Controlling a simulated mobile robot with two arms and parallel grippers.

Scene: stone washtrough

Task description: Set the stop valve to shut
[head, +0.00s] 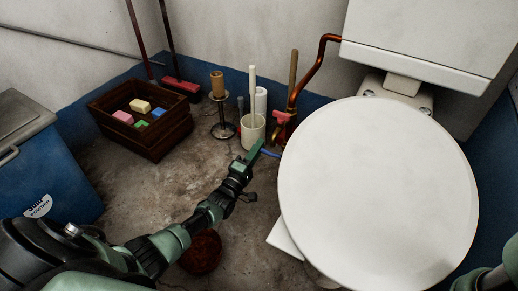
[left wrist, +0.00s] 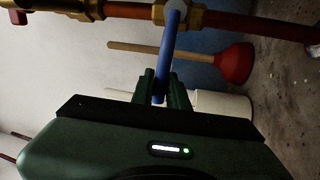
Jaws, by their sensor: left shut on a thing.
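The stop valve's blue lever (left wrist: 167,50) stands out from a brass body (left wrist: 188,16) on a copper pipe (left wrist: 115,10) in the left wrist view. It lies roughly square across the pipe, slightly slanted. My left gripper (left wrist: 162,92) is shut on the lever's free end. In the head view the left gripper (head: 257,149) reaches in beside the toilet, and a short piece of the blue lever (head: 270,153) shows past its fingers. The valve body is hard to make out there. My right gripper is out of view.
The toilet with its round white lid (head: 378,195) stands close on the right. A brush holder (head: 253,132), a candlestick (head: 222,128) and a wooden crate (head: 155,140) stand behind. A red-cupped plunger (left wrist: 232,63) is near the pipe. A blue bin (head: 45,165) stands left.

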